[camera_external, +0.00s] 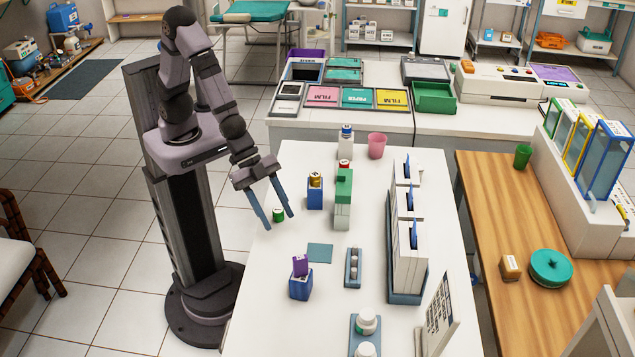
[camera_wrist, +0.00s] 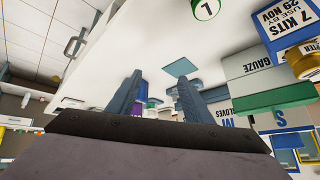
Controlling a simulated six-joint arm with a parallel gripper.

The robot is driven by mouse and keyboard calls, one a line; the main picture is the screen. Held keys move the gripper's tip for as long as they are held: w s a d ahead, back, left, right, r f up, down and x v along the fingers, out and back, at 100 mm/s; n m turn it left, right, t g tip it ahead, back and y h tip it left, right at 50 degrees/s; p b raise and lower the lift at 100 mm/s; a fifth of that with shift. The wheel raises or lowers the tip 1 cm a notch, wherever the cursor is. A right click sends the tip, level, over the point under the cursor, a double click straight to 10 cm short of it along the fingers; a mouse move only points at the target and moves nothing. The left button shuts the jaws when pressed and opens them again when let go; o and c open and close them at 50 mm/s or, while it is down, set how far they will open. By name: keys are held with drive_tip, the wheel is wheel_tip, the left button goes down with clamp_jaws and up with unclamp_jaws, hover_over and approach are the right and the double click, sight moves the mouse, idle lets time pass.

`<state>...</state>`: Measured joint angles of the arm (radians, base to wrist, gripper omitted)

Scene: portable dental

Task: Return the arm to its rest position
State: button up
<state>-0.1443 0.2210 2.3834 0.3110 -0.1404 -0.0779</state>
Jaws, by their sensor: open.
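My gripper (camera_external: 276,222) hangs off the end of my arm near the left edge of the white table (camera_external: 285,320), fingers pointing down. Its two blue fingers are spread apart with nothing between them. In the wrist view my gripper (camera_wrist: 157,95) also shows open and empty. A small green-sided cylinder (camera_external: 278,214) stands on the table beside the fingers in the external view. In the wrist view its white top marked 1 (camera_wrist: 205,8) shows at the upper edge, apart from the fingers.
A blue holder (camera_external: 315,197) and green-topped white boxes (camera_external: 342,208) stand right of my gripper. A teal square (camera_external: 320,253) lies flat nearby; a blue box with a purple item (camera_external: 301,287) stands nearer the front. Tall white dispensers (camera_external: 408,262) line the right side.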

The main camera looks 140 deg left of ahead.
drive_tip(key=s+d+r+g+p, duration=0.1)
drive_tip(key=s+g, duration=0.3)
drive_tip(key=s, duration=0.7)
drive_tip(key=s+d+r+n+g+p, duration=0.1)
drive_tip(key=s+d+r+g, duration=0.1)
drive_tip(key=s, duration=0.8)
drive_tip(key=shift+s+d+g+h, duration=0.35)
drive_tip(key=shift+d+g, duration=0.55)
drive_tip(key=shift+d, duration=0.3)
